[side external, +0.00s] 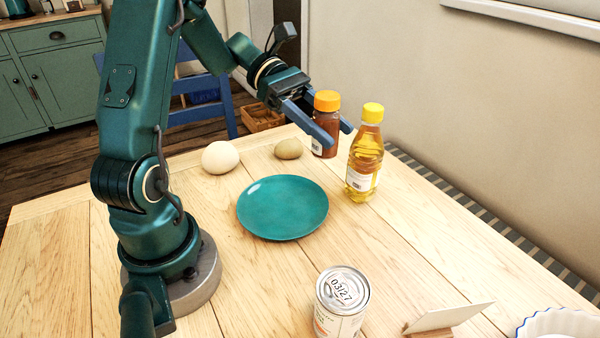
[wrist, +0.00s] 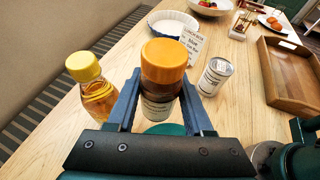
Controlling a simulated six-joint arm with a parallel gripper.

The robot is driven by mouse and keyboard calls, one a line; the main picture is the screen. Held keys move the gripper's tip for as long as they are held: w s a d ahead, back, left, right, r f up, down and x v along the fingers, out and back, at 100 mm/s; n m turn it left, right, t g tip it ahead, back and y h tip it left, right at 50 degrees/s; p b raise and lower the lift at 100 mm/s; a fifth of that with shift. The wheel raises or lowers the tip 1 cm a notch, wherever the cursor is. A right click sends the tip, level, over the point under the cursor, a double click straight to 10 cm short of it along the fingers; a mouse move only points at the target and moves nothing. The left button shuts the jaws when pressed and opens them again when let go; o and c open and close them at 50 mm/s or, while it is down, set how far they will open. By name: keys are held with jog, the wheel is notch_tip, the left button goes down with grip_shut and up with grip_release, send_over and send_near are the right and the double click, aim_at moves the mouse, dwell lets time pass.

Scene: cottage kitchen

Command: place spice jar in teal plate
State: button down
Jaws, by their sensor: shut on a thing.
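The spice jar (side external: 325,124), dark red-brown with an orange lid, is upright at the far side of the table in the side view. My gripper (side external: 333,134) is shut on it, a blue finger on either side. In the wrist view the jar (wrist: 163,72) stands between the two fingers of my gripper (wrist: 162,100). Whether its base touches the table is hard to tell. The teal plate (side external: 283,208) lies flat and empty on the table, nearer the side camera than the jar. In the wrist view only a sliver of the plate (wrist: 166,129) shows below the jar.
A yellow-capped oil bottle (side external: 365,155) stands close beside my gripper. A white egg-like ball (side external: 220,157) and a smaller olive one (side external: 289,148) lie behind the plate. A can (side external: 341,302), a card (side external: 450,316) and a white dish (side external: 560,322) are in front. A wooden tray (wrist: 289,72) is farther off.

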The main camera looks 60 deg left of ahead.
aim_at(330, 95)
notch_tip(330, 95, up, 9)
jog(key=shift+f, duration=0.1)
jog(key=s+d+f+m+g+y, duration=0.1)
jog(key=s+f+m+g+y, duration=0.4)
jog(key=s+m+g, duration=0.45)
jog(key=s+d+f+m+g+y, duration=0.1)
jog(key=s+f+m+g+y, duration=0.3)
jog(key=s+m+g, duration=0.5)
jog(key=s+a+r+m+t+y, duration=0.1)
jog(key=a+m+t+y, duration=0.3)
jog(key=a+m+y, duration=0.65)
jog(key=w+a+r+m+t+y, duration=0.55)
jog(key=r+m+t, duration=0.25)
jog(key=m+t, duration=0.4)
notch_tip(330, 95, down, 11)
jog(key=y, duration=0.1)
jog(key=w+d+f, duration=0.2)
jog(key=d, duration=0.1)
jog(key=w+d+f, duration=0.2)
jog(key=w, duration=0.1)
jog(key=w+d+f, duration=0.3)
jog(key=shift+d, duration=0.35)
jog(key=shift+f, duration=2.05)
